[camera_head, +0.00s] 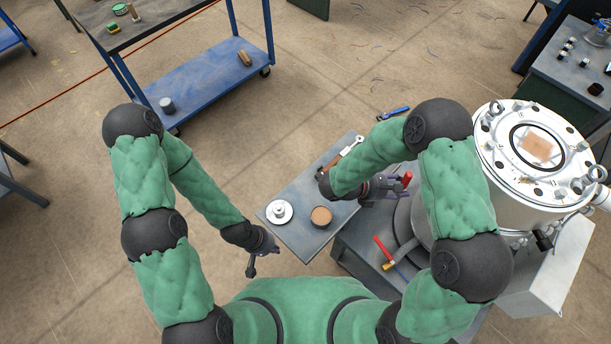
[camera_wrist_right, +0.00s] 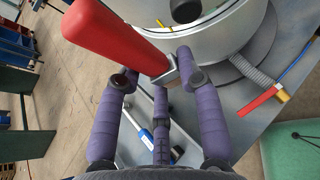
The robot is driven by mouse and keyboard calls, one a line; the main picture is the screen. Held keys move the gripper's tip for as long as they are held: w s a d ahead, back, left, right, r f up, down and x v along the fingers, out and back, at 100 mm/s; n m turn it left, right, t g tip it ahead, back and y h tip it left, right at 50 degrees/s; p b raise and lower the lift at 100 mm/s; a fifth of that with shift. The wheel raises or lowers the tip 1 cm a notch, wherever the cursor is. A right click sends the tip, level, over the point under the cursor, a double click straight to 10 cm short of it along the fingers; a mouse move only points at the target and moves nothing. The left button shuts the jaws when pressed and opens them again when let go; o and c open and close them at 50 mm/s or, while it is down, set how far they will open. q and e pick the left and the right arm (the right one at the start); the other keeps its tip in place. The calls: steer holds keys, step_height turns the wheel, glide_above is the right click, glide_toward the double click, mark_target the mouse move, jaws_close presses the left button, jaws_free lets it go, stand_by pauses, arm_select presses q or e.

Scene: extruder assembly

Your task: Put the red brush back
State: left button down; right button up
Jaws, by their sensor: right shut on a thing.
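The red brush (camera_head: 407,178) is in my right gripper (camera_head: 390,187), beside the large metal cylinder. In the right wrist view its thick red handle (camera_wrist_right: 112,38) slants from the upper left down to the metal part between the purple fingers. My right gripper (camera_wrist_right: 160,88) is shut on it there. The brush's bristles cannot be made out. My left gripper (camera_head: 264,262) is empty, left of the small grey table's near end, with its fingers apart.
The grey table (camera_head: 290,240) bears a white flanged part (camera_head: 279,211), a brown-topped round part (camera_head: 321,217) and a wrench-like tool (camera_head: 345,151). The large steel vessel (camera_head: 535,150) stands at right. Open floor lies left.

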mark_target(306, 192)
steer(key=s+a+f+m+g+y+b, duration=0.1)
steer(key=s+a+f+m+g+y, duration=0.3)
steer(key=m+g, duration=0.3)
steer(key=s+a+f+m+g+y, duration=0.2)
steer(key=s+a+f+m+g, duration=0.15)
steer(key=s+m+g, duration=0.35)
steer(key=w+a+m+t+y, duration=0.1)
steer(key=w+a+m+y, duration=0.1)
steer(key=a+m+y, duration=0.3)
steer(key=w+a+m+t+y+b, duration=0.1)
steer(key=w+a+m+y, duration=0.1)
steer(key=a+m+y, duration=0.3)
steer(key=w+a+m+y, duration=0.3)
steer(key=a+m+y, duration=0.3)
steer(key=shift+f+m+t, duration=0.3)
steer(key=shift+f+t, duration=0.05)
steer(key=shift+t, duration=0.05)
steer(key=w+a+m+t+y+b, duration=0.1)
steer(key=w+a+m+t+y, duration=0.3)
steer(key=w+m+t, duration=0.6)
steer(key=shift+n+g, duration=0.7)
steer(key=shift+n, duration=0.2)
steer(key=f+b, duration=0.2)
steer(key=w+f+b, duration=0.1)
steer(key=f+b, duration=0.1)
steer(key=w+f+b, duration=0.1)
steer(key=f, duration=0.1)
steer(key=shift+d+b, duration=0.2)
steer(key=shift+b, duration=0.2)
